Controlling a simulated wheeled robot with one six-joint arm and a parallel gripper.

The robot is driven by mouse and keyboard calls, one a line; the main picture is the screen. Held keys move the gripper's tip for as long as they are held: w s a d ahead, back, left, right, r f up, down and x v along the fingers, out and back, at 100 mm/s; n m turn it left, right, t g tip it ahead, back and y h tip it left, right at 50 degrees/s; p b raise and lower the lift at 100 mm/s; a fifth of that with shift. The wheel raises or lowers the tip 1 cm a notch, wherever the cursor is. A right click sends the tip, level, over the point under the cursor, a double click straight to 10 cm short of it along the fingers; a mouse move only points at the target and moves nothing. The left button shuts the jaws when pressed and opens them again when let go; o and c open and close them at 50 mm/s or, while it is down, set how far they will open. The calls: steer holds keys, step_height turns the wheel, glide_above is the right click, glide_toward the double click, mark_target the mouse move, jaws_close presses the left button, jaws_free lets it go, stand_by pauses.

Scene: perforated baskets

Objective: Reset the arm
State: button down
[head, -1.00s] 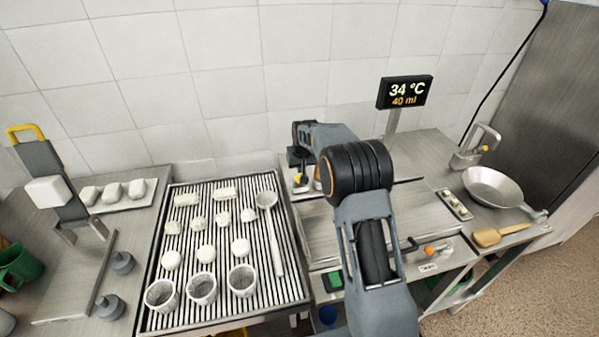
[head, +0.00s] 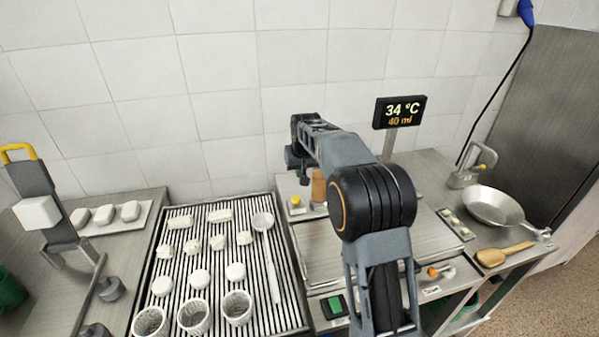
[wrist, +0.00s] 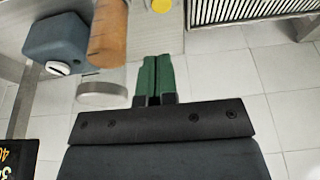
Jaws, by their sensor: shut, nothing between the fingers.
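My gripper (wrist: 152,80) shows in the wrist view with its two green fingers together and nothing between them. In the head view my arm reaches up over the metal counter (head: 315,262), bent at a black joint. Its far end hangs above the back of the counter, near the tiled wall, and the fingertips are too small to make out there. The perforated baskets (head: 193,316) stand in a row at the front of the slatted drain rack (head: 285,290), left of my arm.
White lumps and a ladle (head: 268,250) lie on the rack. A brown cylinder (wrist: 107,35) and a blue-grey block (wrist: 55,42) show near my gripper. A display (head: 400,112) stands behind my arm. A pan (head: 492,205) and wooden paddle (head: 503,255) are at right.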

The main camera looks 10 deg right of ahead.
steer(key=s+r+t, duration=0.1)
steer(key=s, duration=3.1)
steer(key=shift+s+a, duration=0.4)
steer(key=shift+a, duration=0.05)
steer(key=shift+f, duration=0.1)
